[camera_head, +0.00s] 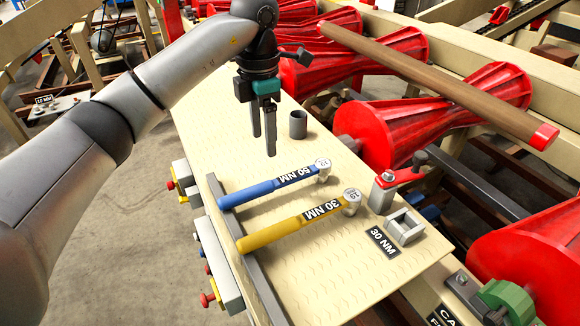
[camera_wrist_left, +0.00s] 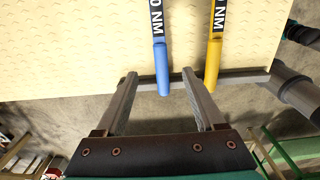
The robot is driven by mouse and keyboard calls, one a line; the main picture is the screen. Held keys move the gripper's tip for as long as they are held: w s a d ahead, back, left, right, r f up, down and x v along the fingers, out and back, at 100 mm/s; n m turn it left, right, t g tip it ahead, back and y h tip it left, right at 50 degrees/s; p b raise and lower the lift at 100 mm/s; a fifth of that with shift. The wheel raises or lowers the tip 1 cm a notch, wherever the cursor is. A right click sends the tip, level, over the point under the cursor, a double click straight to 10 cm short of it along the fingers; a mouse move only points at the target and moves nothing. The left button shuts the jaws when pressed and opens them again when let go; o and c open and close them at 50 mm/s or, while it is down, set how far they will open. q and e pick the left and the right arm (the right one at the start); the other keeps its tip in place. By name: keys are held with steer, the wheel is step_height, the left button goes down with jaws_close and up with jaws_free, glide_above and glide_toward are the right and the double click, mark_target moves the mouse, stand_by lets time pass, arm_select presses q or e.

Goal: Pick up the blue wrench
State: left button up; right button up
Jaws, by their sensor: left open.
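The blue wrench (camera_head: 268,186), labelled 50 NM, lies on the cream table (camera_head: 330,272) in the head view. Its handle end rests at the grey front rail and its metal head points right. In the left wrist view the blue handle (camera_wrist_left: 161,62) reaches down between the fingers, apart from both. A yellow wrench (camera_head: 300,221), labelled 30 NM, lies beside it and also shows in the left wrist view (camera_wrist_left: 214,58). My left gripper (camera_head: 264,146) is open and empty, pointing down above the table behind the blue wrench in the head view. My right gripper is not in view.
A grey cup (camera_head: 298,124) stands near my left gripper. A grey block holder (camera_head: 404,226) and a red-topped clamp (camera_head: 398,180) sit at the table's right. Red rollers (camera_head: 430,115) with a long wooden bar (camera_head: 430,80) lie beyond the table. A rail (camera_head: 247,257) edges the table.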

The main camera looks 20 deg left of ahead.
arm_select(q)
glide_above(264, 184)
steer(key=f, duration=0.6)
steer(key=shift+s+d+f, duration=0.1)
steer(key=shift+s+d, duration=0.05)
steer(key=shift+d, duration=0.1)
step_height(264, 184, down, 3)
steer(key=shift+f, duration=0.35)
steer(key=f, duration=0.4)
steer(key=shift+a+f+p, duration=0.2)
steer(key=shift+a+p, duration=0.1)
steer(key=shift+p, duration=0.1)
steer(key=shift+f, duration=0.4)
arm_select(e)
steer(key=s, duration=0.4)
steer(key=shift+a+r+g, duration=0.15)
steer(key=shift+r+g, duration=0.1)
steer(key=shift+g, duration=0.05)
arm_select(q)
steer(key=shift+c, duration=0.7)
jaws_close()
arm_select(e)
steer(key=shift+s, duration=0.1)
